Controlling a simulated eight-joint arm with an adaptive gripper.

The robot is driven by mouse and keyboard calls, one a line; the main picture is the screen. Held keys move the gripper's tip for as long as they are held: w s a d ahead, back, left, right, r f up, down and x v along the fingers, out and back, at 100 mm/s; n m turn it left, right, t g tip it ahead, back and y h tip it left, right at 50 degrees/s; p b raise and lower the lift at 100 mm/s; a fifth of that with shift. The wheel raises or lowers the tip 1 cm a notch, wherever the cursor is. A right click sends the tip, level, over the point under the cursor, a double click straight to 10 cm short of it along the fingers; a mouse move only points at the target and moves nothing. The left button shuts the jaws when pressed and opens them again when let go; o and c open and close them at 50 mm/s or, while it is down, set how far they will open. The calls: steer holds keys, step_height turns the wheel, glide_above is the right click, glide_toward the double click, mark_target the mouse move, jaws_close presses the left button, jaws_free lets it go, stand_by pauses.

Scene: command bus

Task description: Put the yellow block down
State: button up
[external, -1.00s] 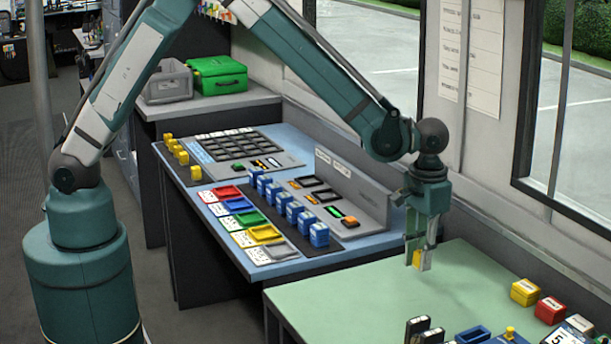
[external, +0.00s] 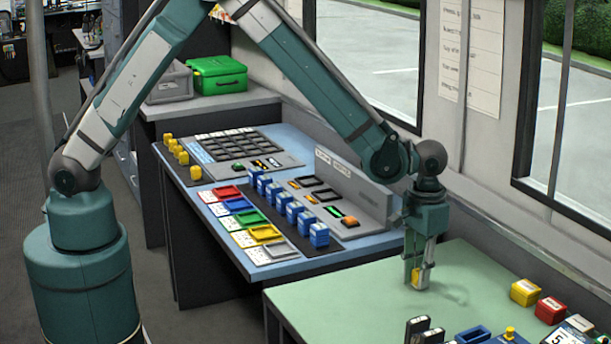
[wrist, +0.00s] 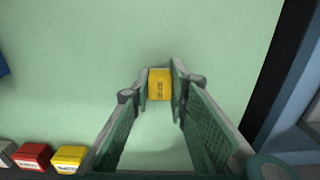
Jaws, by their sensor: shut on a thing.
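The yellow block (external: 417,277) is between the fingers of my gripper (external: 419,279), just at or above the green tabletop (external: 370,290). In the wrist view the yellow block (wrist: 160,85) sits between the two green fingers, near their tips. My gripper (wrist: 161,86) is shut on it and points down. I cannot tell whether the block's underside touches the tabletop.
A yellow box (external: 525,292) and a red box (external: 550,310) stand at the right of the green table. Black handheld units (external: 418,328) stand at its front. A blue console table (external: 285,265) with trays and blue blocks is to the left. The tabletop around my gripper is clear.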

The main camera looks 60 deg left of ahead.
steer(key=shift+f, duration=0.2)
steer(key=o, duration=0.9)
steer(key=shift+r, duration=0.2)
step_height(320, 180, up, 12)
steer(key=shift+p, duration=0.7)
